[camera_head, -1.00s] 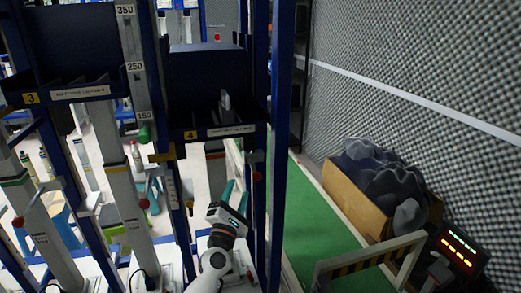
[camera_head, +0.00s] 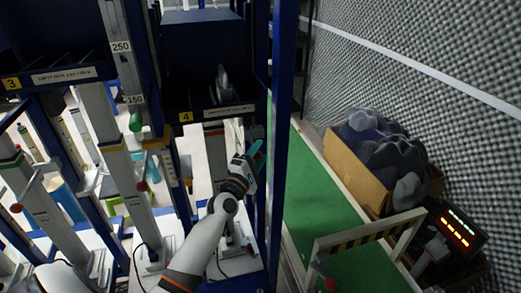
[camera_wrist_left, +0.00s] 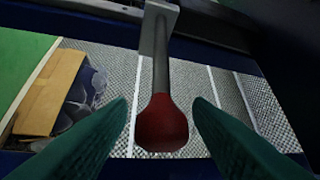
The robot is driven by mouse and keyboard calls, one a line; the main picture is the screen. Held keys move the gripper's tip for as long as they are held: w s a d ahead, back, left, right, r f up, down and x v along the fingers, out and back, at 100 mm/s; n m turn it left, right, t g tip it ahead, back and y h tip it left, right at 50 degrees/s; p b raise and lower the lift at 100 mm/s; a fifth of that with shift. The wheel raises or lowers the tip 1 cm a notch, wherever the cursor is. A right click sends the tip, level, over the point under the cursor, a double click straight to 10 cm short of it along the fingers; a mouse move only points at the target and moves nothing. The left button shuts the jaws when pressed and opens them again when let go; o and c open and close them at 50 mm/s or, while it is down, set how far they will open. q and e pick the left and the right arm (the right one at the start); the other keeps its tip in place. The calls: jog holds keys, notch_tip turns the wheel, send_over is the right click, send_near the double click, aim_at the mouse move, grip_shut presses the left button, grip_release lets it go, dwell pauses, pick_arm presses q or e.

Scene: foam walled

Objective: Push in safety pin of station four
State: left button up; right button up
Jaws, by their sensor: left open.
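Station four, a dark blue bin (camera_head: 205,75) with a yellow 4 label (camera_head: 186,117), stands at the middle of the head view. My left gripper (camera_head: 256,152), with teal fingers, is just below the bin's right side at the blue upright. In the left wrist view, the safety pin shows as a dark rod with a red knob (camera_wrist_left: 162,124) at its near end. The rod comes out of a grey bracket (camera_wrist_left: 158,28). My left gripper (camera_wrist_left: 161,104) is open, with one finger on each side of the knob and gaps visible. In the head view the gripper hides this knob. My right gripper is out of view.
Station three (camera_head: 62,75) stands to the left, with a red-knobbed pin (camera_head: 17,207) on its post. Blue uprights (camera_head: 280,150) stand close to my left gripper. A green strip (camera_head: 320,200), a box of dark lumps (camera_head: 360,170) and a lit panel (camera_head: 458,230) lie right.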

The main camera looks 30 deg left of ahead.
aim_at(250, 140)
pick_arm(q)
jog(key=shift+w+r, duration=0.2)
jog(key=shift+w, duration=0.4)
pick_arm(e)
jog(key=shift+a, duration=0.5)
pick_arm(q)
grip_shut()
jog(key=shift+w+a+f, duration=0.1)
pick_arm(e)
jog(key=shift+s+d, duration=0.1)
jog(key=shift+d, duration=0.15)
